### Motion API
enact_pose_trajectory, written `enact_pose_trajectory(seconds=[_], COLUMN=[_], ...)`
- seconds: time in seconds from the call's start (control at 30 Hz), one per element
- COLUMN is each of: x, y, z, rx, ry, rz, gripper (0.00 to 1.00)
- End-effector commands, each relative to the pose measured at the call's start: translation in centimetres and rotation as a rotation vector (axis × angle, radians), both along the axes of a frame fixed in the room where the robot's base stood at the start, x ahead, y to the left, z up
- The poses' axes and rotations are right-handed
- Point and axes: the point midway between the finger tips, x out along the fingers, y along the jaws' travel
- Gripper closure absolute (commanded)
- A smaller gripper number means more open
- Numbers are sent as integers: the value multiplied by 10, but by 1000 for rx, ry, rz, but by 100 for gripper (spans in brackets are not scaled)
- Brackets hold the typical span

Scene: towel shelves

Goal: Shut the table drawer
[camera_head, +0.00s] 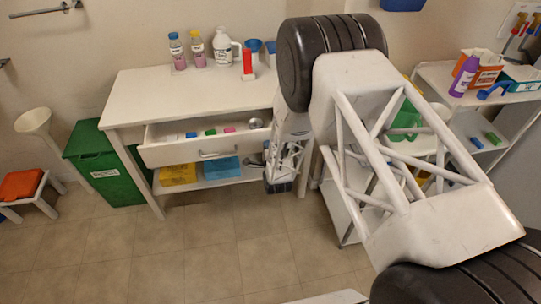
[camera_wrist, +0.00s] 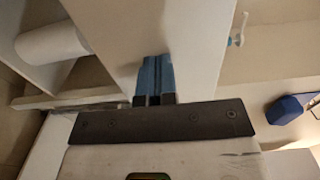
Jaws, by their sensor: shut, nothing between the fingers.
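The white table (camera_head: 180,91) has a drawer (camera_head: 200,152) that stands pulled out, with its silver handle (camera_head: 215,154) on the front. Inside lie small coloured blocks (camera_head: 210,132) and a round metallic item (camera_head: 255,123). My gripper (camera_wrist: 154,78) shows in the wrist view with its blue fingers together and nothing between them. White surfaces lie beyond the fingers, but I cannot tell which part of the furniture they are. In the head view my wrist hangs just right of the drawer front. My arm hides the table's right end; fingertip contact cannot be told.
Bottles (camera_head: 198,49) and a red item (camera_head: 247,61) stand on the tabletop. Yellow (camera_head: 178,174) and blue (camera_head: 222,167) boxes sit on the shelf below. A green bin (camera_head: 105,165) stands left. A loaded white shelf unit (camera_head: 440,75) is right. Floor in front is clear.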

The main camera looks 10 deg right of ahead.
Motion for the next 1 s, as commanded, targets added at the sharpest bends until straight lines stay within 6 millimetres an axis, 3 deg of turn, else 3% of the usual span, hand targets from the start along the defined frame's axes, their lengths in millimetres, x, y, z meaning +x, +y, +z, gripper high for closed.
enact_pose_trajectory(seconds=[0.3,0.6,0.8,1.0], x=[69,125,148,159], y=[0,0,0,0], z=[0,-1,-1,1], rx=[0,0,0,0], ry=[-1,0,1,-1], rz=[0,0,0,0], gripper=[100,100,100,100])
